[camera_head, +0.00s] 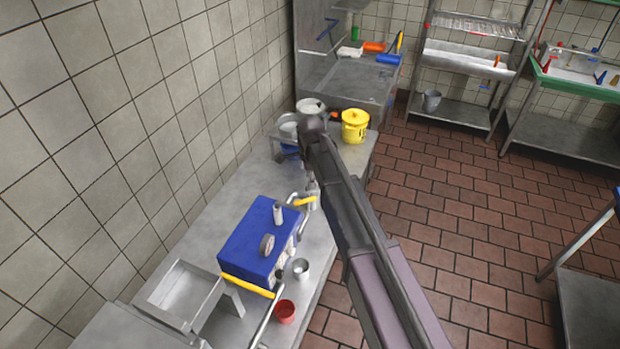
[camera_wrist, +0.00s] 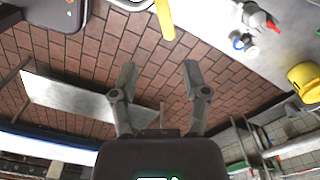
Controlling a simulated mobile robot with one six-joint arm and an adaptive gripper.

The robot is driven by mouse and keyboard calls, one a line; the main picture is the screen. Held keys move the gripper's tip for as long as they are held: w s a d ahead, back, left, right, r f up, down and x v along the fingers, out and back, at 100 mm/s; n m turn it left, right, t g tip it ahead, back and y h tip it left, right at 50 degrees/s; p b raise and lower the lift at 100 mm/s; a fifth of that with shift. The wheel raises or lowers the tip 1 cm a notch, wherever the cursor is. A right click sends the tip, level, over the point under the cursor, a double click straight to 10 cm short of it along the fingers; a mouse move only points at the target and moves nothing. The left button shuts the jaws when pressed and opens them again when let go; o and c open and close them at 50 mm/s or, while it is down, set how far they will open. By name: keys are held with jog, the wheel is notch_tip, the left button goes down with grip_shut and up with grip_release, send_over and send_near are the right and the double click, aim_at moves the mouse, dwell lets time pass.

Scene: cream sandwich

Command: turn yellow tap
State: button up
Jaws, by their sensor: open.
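A blue machine (camera_head: 258,240) stands on the steel counter, with two yellow tap handles on its right side. In the head view, my arm largely hides the gripper.
A yellow bucket (camera_head: 355,126) and pots (camera_head: 310,106) stand at the counter's far end. A metal cup (camera_head: 301,268) and a red cup (camera_head: 285,312) stand beside the machine. The tiled wall (camera_head: 150,120) is at left. Open brick floor (camera_head: 450,220) lies to the right.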

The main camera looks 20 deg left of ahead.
jog(key=shift+r+p, duration=1.95)
jog(key=shift+r, duration=0.3)
jog(key=s+d+f+n+b, duration=0.2)
jog(key=d+f+b, duration=0.6)
jog(key=d, duration=0.4)
jog(key=s+d+f+n+b, duration=0.3)
jog(key=d+f+b, duration=0.5)
jog(key=d, duration=0.5)
jog(key=shift+s+d, duration=0.15)
jog(key=shift+s, duration=0.2)
jog(key=s+d+n, duration=0.7)
jog(key=s+d, duration=0.2)
jog(key=d, duration=0.5)
jog(key=shift+d+f+n+b, duration=0.15)
jog(key=shift+f+n+b, duration=0.2)
jog(key=shift+n, duration=0.05)
jog(key=shift+w, duration=0.1)
